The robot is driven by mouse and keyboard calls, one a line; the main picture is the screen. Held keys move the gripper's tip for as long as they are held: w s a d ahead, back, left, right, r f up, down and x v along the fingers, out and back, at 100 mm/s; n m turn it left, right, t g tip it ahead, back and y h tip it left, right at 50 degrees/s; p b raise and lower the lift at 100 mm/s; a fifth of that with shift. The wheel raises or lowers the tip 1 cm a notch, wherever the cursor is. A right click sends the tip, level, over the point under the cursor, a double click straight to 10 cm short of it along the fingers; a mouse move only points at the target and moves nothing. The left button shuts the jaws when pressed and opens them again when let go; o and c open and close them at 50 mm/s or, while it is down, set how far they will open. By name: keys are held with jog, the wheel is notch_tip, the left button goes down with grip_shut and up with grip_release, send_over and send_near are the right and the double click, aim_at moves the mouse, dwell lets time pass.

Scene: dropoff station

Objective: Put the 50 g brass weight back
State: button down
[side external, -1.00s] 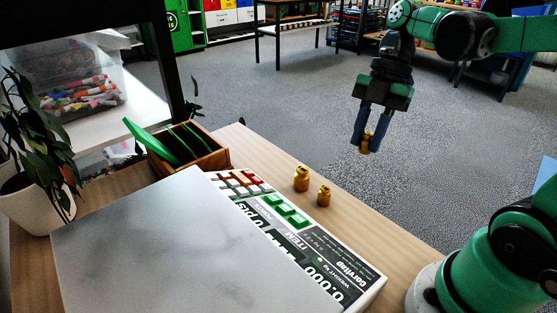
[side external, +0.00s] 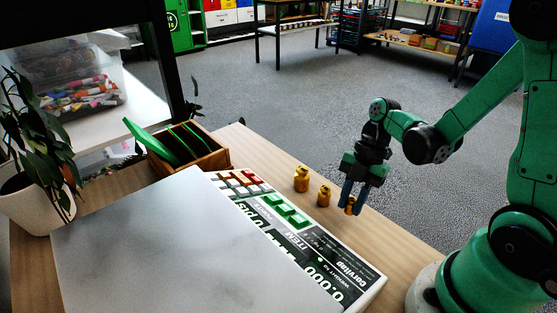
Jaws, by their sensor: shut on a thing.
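My gripper (side external: 350,204) is shut on a small brass weight (side external: 349,207), whose lower part shows between the blue fingers. It is low over the table, at the right end of a row of brass weights. Two other brass weights stand upright on the wood: a larger one (side external: 301,179) at the left and a smaller one (side external: 324,195) between it and my gripper. I cannot tell whether the held weight touches the table. No mass markings are readable.
A scale with a broad pale plate (side external: 180,250) and green keys (side external: 287,211) fills the table's front. A wooden box (side external: 207,160) with green cards stands behind it, a potted plant (side external: 28,207) at the left. Bare wooden table (side external: 385,235) lies around the held weight.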

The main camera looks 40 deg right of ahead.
jog(key=shift+f, duration=0.8)
jog(key=shift+f, duration=0.15)
jog(key=c, duration=0.7)
grip_release()
jog(key=shift+o, duration=0.2)
jog(key=s+v, duration=0.1)
jog(key=v, duration=1.1)
jog(key=w+a+r+m+t+h, duration=0.2)
jog(key=a+m+t, duration=0.6)
jog(key=m, duration=1.1)
jog(key=w+h, duration=0.1)
jog(key=h, duration=0.1)
jog(key=shift+a+m+h, duration=0.3)
jog(key=shift+a+m, duration=0.1)
